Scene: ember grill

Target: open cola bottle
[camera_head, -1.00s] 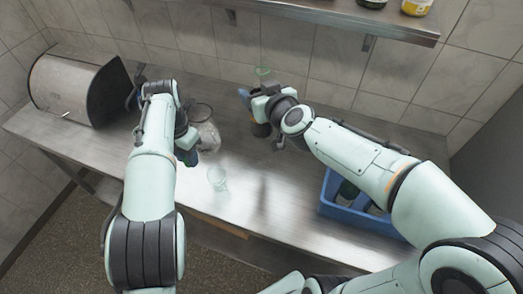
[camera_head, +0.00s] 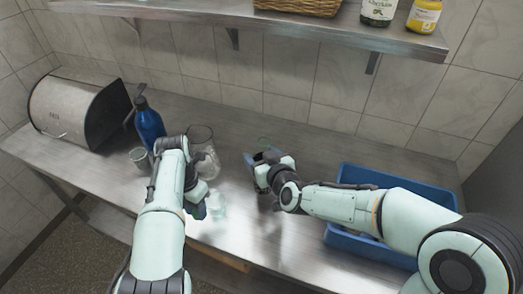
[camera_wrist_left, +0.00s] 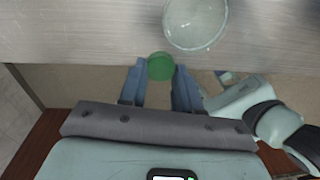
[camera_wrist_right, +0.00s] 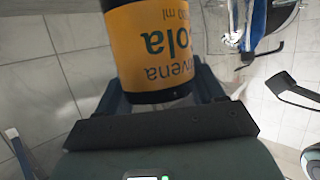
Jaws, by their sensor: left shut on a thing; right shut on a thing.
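The cola bottle (camera_wrist_right: 155,45), with an orange label and dark glass, is between the fingers of my right gripper (camera_wrist_right: 160,90), which is shut on it. In the head view the right gripper (camera_head: 258,158) is over the middle of the counter, and I cannot make out the bottle clearly there. My left gripper (camera_wrist_left: 158,72) is shut on a round green cap (camera_wrist_left: 160,66), apart from the bottle.
A blue crate (camera_head: 345,240) stands on the right of the counter, partly behind my right arm. A bread box (camera_head: 70,108) is far left. A shelf (camera_head: 300,35) runs above.

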